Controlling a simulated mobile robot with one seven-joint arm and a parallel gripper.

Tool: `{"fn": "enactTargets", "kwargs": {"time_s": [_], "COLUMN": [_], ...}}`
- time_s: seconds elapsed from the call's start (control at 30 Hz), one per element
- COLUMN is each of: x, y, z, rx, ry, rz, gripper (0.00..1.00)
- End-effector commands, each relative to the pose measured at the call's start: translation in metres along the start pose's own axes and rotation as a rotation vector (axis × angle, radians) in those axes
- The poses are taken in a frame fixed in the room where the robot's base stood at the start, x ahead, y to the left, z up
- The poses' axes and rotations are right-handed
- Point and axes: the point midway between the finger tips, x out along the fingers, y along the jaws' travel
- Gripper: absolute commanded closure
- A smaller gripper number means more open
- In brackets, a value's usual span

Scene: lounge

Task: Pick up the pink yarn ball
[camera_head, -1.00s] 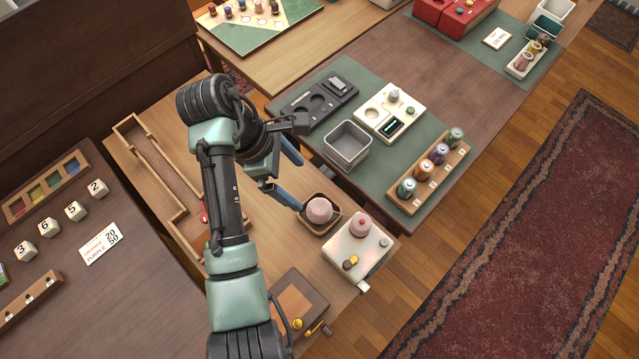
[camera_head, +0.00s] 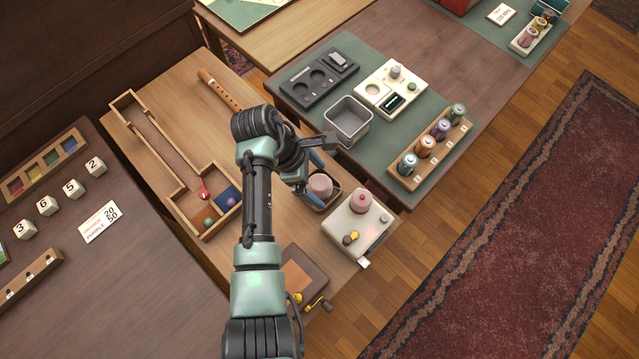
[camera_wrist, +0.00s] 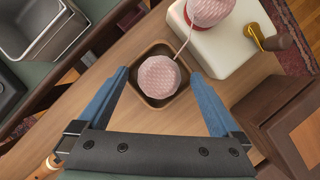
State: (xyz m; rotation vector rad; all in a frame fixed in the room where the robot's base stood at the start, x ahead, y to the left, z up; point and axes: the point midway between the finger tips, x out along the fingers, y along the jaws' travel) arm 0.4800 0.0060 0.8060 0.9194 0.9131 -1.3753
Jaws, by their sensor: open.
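The pink yarn ball (camera_head: 320,186) sits in a small square wooden tray (camera_head: 334,201) on the wooden table. In the wrist view the ball (camera_wrist: 159,76) lies in the tray (camera_wrist: 153,48), between and just beyond my fingertips.
The cream box (camera_head: 357,228) stands close to the tray's right, with a small knob and the pink ball on top. A grey bin (camera_head: 348,121) stands behind on the green mat. A wooden box with a crank (camera_head: 303,279) is in front.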

Motion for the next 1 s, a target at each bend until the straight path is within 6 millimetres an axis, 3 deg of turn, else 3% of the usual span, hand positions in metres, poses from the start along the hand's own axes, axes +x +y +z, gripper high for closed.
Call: {"fn": "enactTargets", "kwargs": {"time_s": [0.17, 0.67, 0.87, 1.0], "x": [0.000, -0.001, -0.003, -0.018], "y": [0.000, 0.000, 0.000, 0.001], "z": [0.000, 0.000, 0.001, 0.007], "rx": [0.000, 0.000, 0.000, 0.002], "ry": [0.000, 0.000, 0.000, 0.000], "rz": [0.000, 0.000, 0.000, 0.002], "gripper": [0.04, 0.94, 0.94, 0.94]}}
